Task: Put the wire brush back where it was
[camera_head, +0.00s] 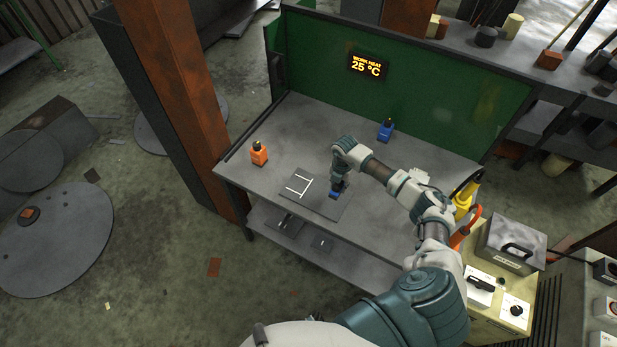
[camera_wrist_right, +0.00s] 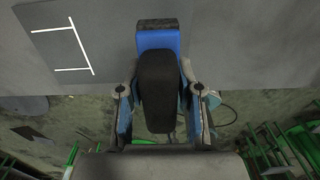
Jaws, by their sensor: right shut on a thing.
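My right gripper (camera_head: 339,184) is over the workbench, near the right side of a dark grey plate (camera_head: 318,204). It is shut on the wire brush, whose blue part (camera_head: 335,195) shows below the fingers. In the right wrist view the brush (camera_wrist_right: 157,42) has a black handle, a blue body and a dark strip at its far end, between the two fingers (camera_wrist_right: 158,92). I cannot tell whether the brush touches the plate. White bracket-shaped lines (camera_head: 299,185) mark the plate left of the brush; they also show in the right wrist view (camera_wrist_right: 75,50). My left gripper is not in view.
An orange bottle (camera_head: 259,153) stands at the bench's left and a blue bottle (camera_head: 386,131) at the back. A green panel (camera_head: 430,85) with a temperature display (camera_head: 368,66) closes the rear. A yellow-orange tool (camera_head: 465,198) and a grey box (camera_head: 510,246) are at the right.

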